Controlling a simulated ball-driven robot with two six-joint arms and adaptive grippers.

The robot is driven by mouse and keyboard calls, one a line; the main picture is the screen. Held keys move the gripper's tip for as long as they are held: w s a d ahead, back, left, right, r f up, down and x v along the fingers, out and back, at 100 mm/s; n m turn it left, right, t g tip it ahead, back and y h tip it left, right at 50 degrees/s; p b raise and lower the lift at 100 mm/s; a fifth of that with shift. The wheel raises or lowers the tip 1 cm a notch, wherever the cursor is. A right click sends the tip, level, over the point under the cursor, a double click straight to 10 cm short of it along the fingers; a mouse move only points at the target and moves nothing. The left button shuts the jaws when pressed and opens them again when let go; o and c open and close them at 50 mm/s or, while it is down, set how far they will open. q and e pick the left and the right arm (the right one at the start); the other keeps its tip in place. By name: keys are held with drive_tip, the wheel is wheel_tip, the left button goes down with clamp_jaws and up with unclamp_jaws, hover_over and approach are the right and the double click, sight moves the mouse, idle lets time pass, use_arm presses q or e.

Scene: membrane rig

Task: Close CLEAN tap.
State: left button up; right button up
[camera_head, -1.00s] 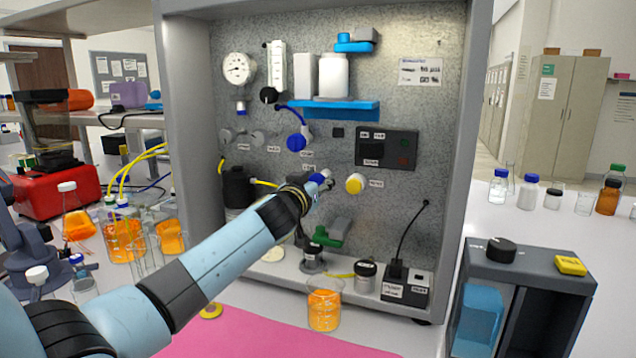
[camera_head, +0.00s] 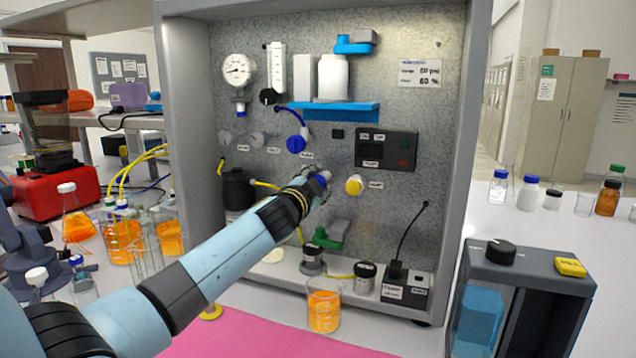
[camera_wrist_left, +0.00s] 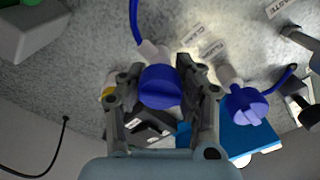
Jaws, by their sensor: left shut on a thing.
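A blue tap knob (camera_wrist_left: 160,88) sits between the fingers of my left gripper (camera_wrist_left: 158,78) in the left wrist view. The fingers are shut on its sides. A small label that seems to read CLEAN (camera_wrist_left: 193,35) is on the panel beside it. In the head view the left gripper (camera_head: 314,184) is at the middle of the panel, and only part of the blue knob (camera_head: 323,177) shows past it. A second blue knob (camera_head: 297,143) is up and left, apart from the gripper. The knob's exact turn angle is hard to tell. My right gripper is not in view.
A yellow knob (camera_head: 355,184) is just right of the gripper. A beaker of orange liquid (camera_head: 324,311) stands in front of the panel (camera_head: 430,130). A green-handled valve (camera_head: 328,238) is below.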

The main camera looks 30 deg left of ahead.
use_arm(q)
drive_tip(key=m, duration=0.4)
drive_tip(key=m+p, duration=0.1)
drive_tip(key=m, duration=0.1)
drive_tip(key=shift+s+f+m, duration=0.1)
drive_tip(key=shift+f+m, duration=0.2)
idle(0.4)
drive_tip(key=o, duration=1.2)
drive_tip(key=shift+r, duration=0.15)
drive_tip(key=shift+o, duration=0.2)
drive_tip(key=shift+d, duration=0.1)
drive_tip(key=v, duration=1.2)
drive_tip(key=shift+s, duration=0.1)
